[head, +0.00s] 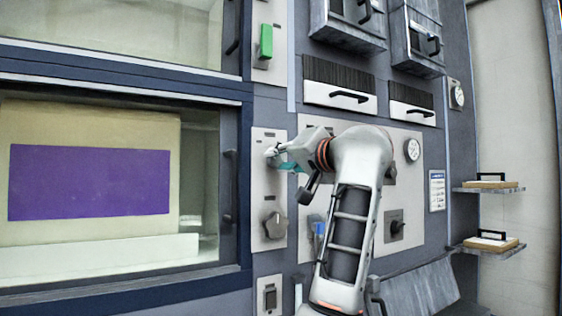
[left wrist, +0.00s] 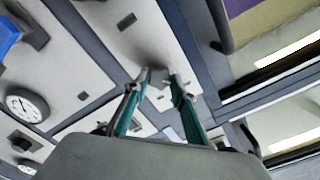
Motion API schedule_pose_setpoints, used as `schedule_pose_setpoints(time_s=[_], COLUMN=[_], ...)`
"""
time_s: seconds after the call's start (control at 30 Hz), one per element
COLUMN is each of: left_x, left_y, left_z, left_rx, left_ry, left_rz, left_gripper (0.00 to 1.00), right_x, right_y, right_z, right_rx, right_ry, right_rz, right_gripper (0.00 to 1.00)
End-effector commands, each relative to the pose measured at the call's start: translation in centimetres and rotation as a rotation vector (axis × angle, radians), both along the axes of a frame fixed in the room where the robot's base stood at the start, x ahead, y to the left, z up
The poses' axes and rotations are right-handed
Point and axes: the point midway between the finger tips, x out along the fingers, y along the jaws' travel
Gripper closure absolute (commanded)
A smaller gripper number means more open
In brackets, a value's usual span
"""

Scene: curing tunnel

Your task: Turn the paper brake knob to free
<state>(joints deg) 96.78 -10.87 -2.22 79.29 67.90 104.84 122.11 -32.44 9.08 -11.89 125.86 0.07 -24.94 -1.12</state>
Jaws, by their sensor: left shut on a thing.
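My left gripper (head: 279,158) reaches to the upper part of a narrow pale panel (head: 268,189) right of the big window. Its teal fingers are shut on a small pale knob (head: 271,151) there, mostly hidden by the fingertips. In the left wrist view the fingertips of my left gripper (left wrist: 161,76) stand close together at the panel, with the knob hardly visible between them. A grey knob (head: 275,225) sits lower on the same panel, clear of the gripper. I cannot read a label or the knob's setting. My right gripper is not in view.
A purple sheet (head: 90,183) shows behind the window at left. A green handle (head: 266,42) is above the panel. A blue handle (head: 319,229), a black switch (head: 396,228) and a gauge (head: 412,149) are on the wider panel behind my arm. Shelves (head: 489,247) stand at right.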

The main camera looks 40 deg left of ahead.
Motion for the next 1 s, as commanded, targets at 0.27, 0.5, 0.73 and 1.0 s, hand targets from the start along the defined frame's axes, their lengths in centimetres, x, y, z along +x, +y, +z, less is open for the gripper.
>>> schedule_pose_setpoints(time_s=[0.27, 0.5, 0.73, 1.0], left_x=[0.1, 0.0, -0.5, -2.1], left_y=[0.0, 0.0, -1.5, -5.4], left_z=[-0.3, -0.1, -0.1, -0.1], left_rx=[-0.005, -0.002, 0.000, -0.003], left_ry=[0.002, 0.001, 0.000, 0.000], left_rz=[-0.001, -0.001, -0.003, -0.003], left_gripper=[0.58, 0.58, 0.58, 0.58], right_x=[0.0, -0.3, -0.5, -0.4], right_y=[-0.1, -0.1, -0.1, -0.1], right_z=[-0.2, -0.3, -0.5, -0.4], right_rx=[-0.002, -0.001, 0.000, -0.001], right_ry=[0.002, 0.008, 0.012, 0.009], right_rz=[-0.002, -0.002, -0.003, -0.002], right_gripper=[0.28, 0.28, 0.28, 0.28])
